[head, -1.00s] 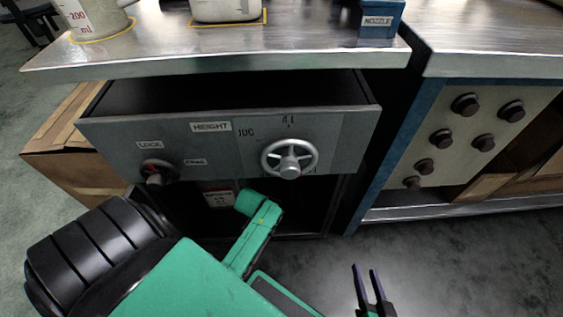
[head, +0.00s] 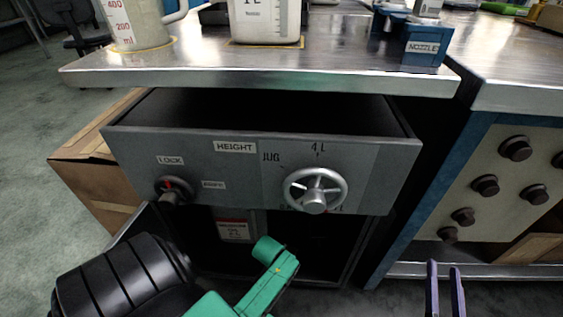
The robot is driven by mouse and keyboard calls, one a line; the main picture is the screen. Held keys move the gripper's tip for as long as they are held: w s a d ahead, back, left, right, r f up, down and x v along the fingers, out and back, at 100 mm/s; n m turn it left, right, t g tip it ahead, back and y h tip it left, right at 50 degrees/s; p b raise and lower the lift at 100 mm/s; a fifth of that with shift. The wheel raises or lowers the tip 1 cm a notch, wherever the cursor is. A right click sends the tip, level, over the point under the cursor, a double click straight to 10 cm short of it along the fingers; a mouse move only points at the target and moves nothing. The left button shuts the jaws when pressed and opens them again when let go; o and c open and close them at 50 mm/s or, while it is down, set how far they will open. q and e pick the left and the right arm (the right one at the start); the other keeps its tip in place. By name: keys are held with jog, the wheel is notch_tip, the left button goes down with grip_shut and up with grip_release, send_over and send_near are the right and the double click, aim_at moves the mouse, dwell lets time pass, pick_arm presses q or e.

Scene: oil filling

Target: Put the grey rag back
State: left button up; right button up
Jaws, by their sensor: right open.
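I see no grey rag in the head view. My right gripper (head: 445,290) shows at the bottom right as two slim dark fingers with a gap between them. It is open, with nothing seen between the fingers. It is below the knob panel, in front of the lower shelf.
A cardboard box (head: 100,185) is left.

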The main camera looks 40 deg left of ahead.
pick_arm(q)
notch_tip(320, 180, down, 2)
jog(key=shift+f+b, duration=0.1)
jog(key=shift+b, duration=0.6)
pick_arm(e)
notch_tip(320, 180, up, 16)
jog(key=w+d+n+t+y, duration=0.1)
jog(key=t, duration=0.4)
jog(key=shift+w+d+y, duration=0.3)
jog(key=shift+d, duration=0.1)
pick_arm(q)
jog(key=shift+f, duration=0.1)
jog(key=o, duration=0.8)
jog(key=shift+o, duration=0.9)
pick_arm(e)
jog(key=shift+s+r+t, duration=0.1)
jog(key=shift+r+t, duration=0.2)
jog(key=shift+r, duration=0.2)
